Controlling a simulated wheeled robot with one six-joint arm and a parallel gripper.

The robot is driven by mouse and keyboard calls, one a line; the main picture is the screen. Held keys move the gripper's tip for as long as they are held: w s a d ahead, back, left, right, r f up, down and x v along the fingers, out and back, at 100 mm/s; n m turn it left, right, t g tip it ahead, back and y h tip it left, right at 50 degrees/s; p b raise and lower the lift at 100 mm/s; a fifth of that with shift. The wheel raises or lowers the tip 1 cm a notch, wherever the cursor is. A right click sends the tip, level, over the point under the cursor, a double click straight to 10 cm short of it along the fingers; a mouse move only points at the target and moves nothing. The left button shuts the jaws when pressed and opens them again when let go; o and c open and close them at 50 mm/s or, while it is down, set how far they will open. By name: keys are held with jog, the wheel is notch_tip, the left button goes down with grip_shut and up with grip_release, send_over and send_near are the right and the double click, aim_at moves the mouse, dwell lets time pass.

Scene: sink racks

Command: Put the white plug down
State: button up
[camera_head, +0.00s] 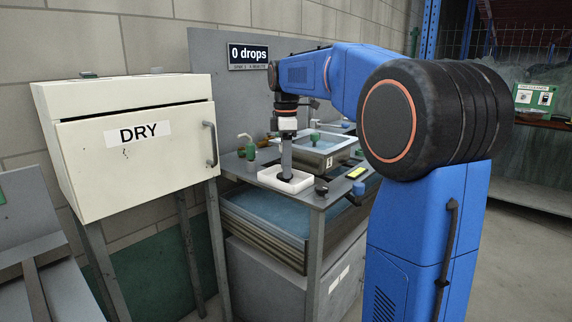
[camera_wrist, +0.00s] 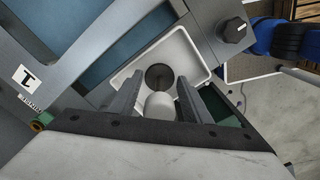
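My gripper (camera_head: 286,172) points straight down into a small white tray (camera_head: 264,178) on the grey sink bench. In the wrist view, its two grey fingers (camera_wrist: 160,82) stand apart over the same tray (camera_wrist: 192,60). A rounded white piece (camera_wrist: 160,106), which looks like the white plug, shows between the fingers. Its lower part is hidden by the gripper body. A dark round spot or disc (camera_wrist: 159,77) lies just beyond it, between the fingertips. I cannot tell whether the fingers touch the white piece. In the head view, the plug cannot be made out.
A cream cabinet marked DRY (camera_head: 90,160) stands at the left. Behind the tray is a sink basin (camera_head: 322,150). A black knob (camera_head: 321,189) and a yellow block (camera_head: 356,173) sit right of the tray. A sign reads "0 drops" (camera_head: 248,57).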

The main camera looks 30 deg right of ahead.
notch_tip(320, 180, up, 12)
jog(key=shift+r, duration=0.1)
dwell(0.5)
dwell(0.5)
